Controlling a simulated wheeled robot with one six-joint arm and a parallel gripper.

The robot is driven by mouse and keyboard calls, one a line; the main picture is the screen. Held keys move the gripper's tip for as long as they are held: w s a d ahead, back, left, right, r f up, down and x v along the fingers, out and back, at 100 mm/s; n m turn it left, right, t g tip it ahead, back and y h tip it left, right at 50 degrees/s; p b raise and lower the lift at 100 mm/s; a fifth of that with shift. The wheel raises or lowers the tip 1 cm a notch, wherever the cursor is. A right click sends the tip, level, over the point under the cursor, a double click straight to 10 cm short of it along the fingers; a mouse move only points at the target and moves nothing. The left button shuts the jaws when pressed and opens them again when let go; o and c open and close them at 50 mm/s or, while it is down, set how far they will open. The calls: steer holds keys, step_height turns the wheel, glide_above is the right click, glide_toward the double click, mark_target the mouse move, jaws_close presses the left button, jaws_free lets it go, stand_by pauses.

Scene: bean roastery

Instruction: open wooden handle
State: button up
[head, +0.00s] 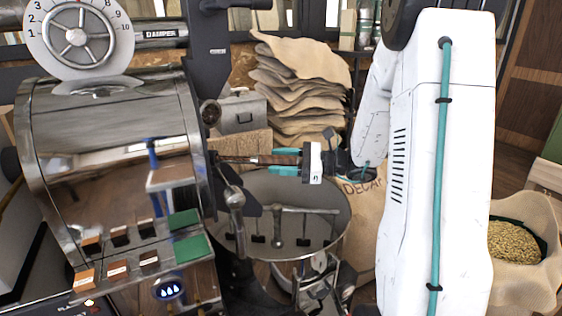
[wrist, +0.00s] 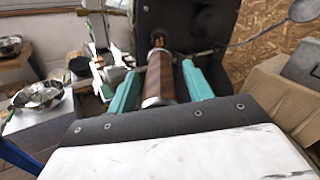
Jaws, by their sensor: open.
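The wooden handle (head: 250,160) is a brown cylinder sticking out to the right from the dark front plate of the roaster in the head view. In the wrist view the wooden handle (wrist: 160,76) has a metal collar at its near end and a metal stem at its far end. My gripper (head: 274,162) is open, with its teal fingers around the handle's outer end. In the wrist view my gripper (wrist: 160,68) has one finger on each side of the handle, with gaps visible. The handle's near end is partly hidden by my gripper's body.
The steel roaster drum (head: 115,120) fills the left. Below the handle is the round cooling tray (head: 310,200) with stirring arms. Stacked burlap sacks (head: 305,90) stand behind, beside a grey metal box (head: 242,115). A sack of beans (head: 515,240) is at the right.

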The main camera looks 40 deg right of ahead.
steer(key=v, duration=0.7)
steer(key=shift+s+d, duration=0.25)
stand_by(0.5)
steer(key=shift+s+d, duration=0.1)
steer(key=shift+d, duration=0.15)
steer(key=c, duration=0.7)
steer(key=shift+m+t+h, duration=0.5)
steer(key=shift+m+t, duration=0.1)
steer(key=d, duration=0.1)
steer(key=s+d, duration=0.1)
steer(key=d, duration=0.1)
steer(key=s+d, duration=0.1)
steer(key=d, duration=0.1)
steer(key=shift+s+f, duration=0.25)
steer(key=shift+f, duration=0.05)
jaws_close()
steer(key=s+d+m, duration=0.2)
steer(key=s+d, duration=0.4)
steer(key=w+a+g+y, duration=0.1)
steer(key=w+a, duration=0.7)
steer(key=a, duration=0.3)
steer(key=shift+w+a+r, duration=0.2)
steer(key=shift+a+r, duration=0.05)
steer(key=shift+r, duration=0.05)
